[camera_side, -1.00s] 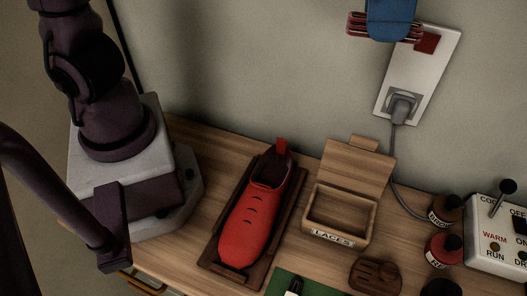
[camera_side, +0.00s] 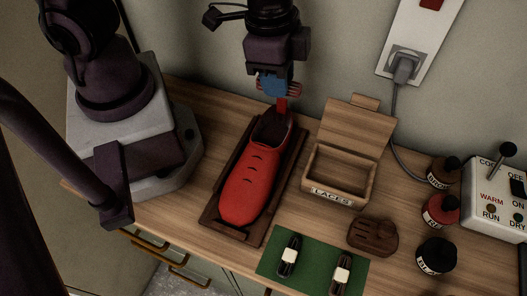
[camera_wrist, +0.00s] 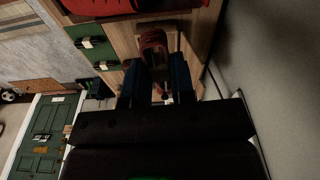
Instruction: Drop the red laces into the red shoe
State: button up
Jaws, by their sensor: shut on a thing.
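My gripper (camera_side: 277,88) has blue fingers and is shut on the red laces (camera_side: 293,89), a folded bundle sticking out on both sides of the fingers. In the wrist view the red laces (camera_wrist: 153,40) show between the blue fingers. The red shoe (camera_side: 247,186) sits on a dark wooden tray (camera_side: 216,222), toe toward the front. Its opening (camera_side: 273,129) is at the back, with a red heel tab. In the side view my gripper appears just behind and above the heel; its exact height over the shoe is hard to tell.
An open, empty wooden box marked LACES (camera_side: 337,192) stands right of the shoe. A green mat (camera_side: 314,268) holds two dark banded bundles. A brown wooden piece (camera_side: 372,236), several bottles and a switch box (camera_side: 496,196) are at right. The wall is close behind.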

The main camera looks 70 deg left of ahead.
jog(key=shift+f, duration=1.7)
jog(key=o, duration=1)
jog(key=r, duration=0.8)
jog(key=s+a+r, duration=0.1)
jog(key=r, duration=0.4)
jog(key=shift+s, duration=0.1)
